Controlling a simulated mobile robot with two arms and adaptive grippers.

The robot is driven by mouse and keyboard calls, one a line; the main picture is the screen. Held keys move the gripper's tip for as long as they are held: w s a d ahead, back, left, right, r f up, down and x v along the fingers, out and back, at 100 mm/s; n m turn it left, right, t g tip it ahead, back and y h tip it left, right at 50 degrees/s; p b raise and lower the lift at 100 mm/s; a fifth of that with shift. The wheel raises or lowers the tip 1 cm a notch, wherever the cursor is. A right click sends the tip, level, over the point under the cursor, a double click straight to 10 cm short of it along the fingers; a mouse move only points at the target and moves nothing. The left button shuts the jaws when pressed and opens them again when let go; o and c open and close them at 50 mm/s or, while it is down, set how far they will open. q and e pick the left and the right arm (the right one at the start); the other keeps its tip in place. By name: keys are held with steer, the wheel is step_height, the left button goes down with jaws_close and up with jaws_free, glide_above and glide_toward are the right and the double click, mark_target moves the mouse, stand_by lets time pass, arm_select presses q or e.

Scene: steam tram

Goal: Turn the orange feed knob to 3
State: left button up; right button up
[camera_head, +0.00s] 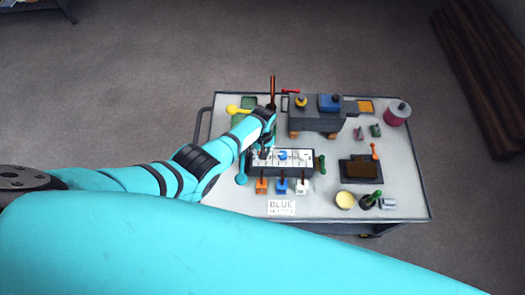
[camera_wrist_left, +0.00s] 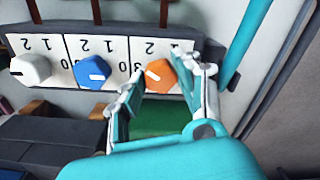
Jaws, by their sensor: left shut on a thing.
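The orange feed knob (camera_wrist_left: 160,74) sits at the right end of a white number panel (camera_wrist_left: 120,50) in the left wrist view. My left gripper (camera_wrist_left: 158,80) is shut on it, one finger on each side. The knob's white mark lies on its left side, on the side of the printed 3; whether it lines up exactly I cannot tell. In the head view my left gripper (camera_head: 263,152) is at the left end of the panel (camera_head: 300,160), and it hides the orange knob. My right gripper is not in view.
A blue knob (camera_wrist_left: 92,74) and a white knob (camera_wrist_left: 30,70) stand beside the orange one. A teal-ended lever (camera_head: 241,178) is close to my left arm.

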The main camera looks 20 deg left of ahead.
arm_select(q)
steer(key=n, duration=0.6)
steer(key=shift+w+r+n, duration=0.1)
steer(key=shift+w+n, duration=0.05)
steer(key=shift+n, duration=0.15)
steer(key=shift+a, duration=0.1)
stand_by(0.4)
steer(key=o, duration=0.9)
steer(key=shift+o, duration=1.3)
step_height(320, 180, up, 12)
